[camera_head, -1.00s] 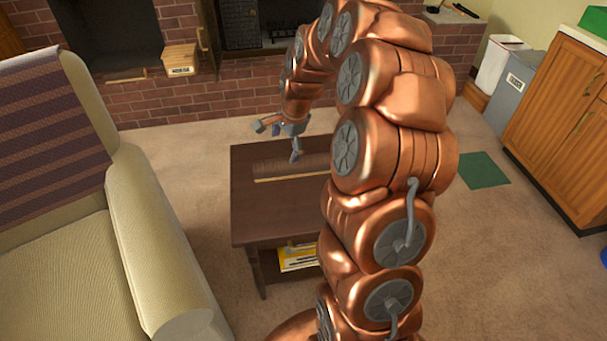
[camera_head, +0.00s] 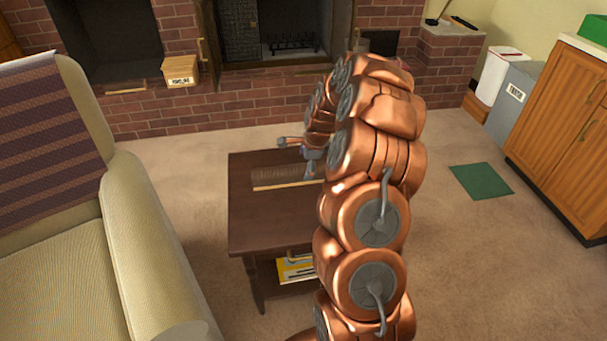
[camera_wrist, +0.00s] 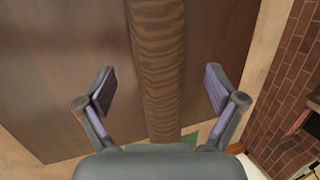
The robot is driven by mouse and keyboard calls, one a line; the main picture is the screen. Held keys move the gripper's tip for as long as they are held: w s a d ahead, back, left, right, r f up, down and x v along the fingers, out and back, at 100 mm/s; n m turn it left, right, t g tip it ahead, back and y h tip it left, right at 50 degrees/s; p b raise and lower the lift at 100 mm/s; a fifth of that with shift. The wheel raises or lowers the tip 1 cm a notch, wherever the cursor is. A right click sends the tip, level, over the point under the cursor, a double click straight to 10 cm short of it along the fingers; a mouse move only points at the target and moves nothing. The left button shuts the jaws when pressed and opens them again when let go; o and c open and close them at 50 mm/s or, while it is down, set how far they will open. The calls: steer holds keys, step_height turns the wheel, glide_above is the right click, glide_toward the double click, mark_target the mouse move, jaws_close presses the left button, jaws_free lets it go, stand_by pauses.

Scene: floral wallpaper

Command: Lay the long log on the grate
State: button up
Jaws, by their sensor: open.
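The long log (camera_head: 285,172) is brown and ridged, with a pale strip along its near side. It lies across the top of a dark brown side table (camera_head: 265,222), and its right end is hidden behind my arm. My gripper (camera_head: 297,152) is open and empty, over the right part of the log. In the wrist view the log (camera_wrist: 158,60) runs between the two spread fingers of my gripper (camera_wrist: 160,85), apart from both. The grate (camera_head: 292,43) is a dark rack inside the open fireplace at the back, with nothing visible on it.
A cream armchair (camera_head: 150,230) stands left of the table. A small wooden box (camera_head: 180,71) sits on the brick hearth (camera_head: 230,98). A grey bin (camera_head: 514,95) and wooden cabinet (camera_head: 560,130) are at right. Carpet is clear between table and hearth.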

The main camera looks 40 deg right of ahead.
mark_target(305, 168)
steer(key=x, duration=0.3)
steer(key=shift+f, duration=0.4)
steer(key=shift+s, duration=0.1)
jaws_close()
stand_by(0.4)
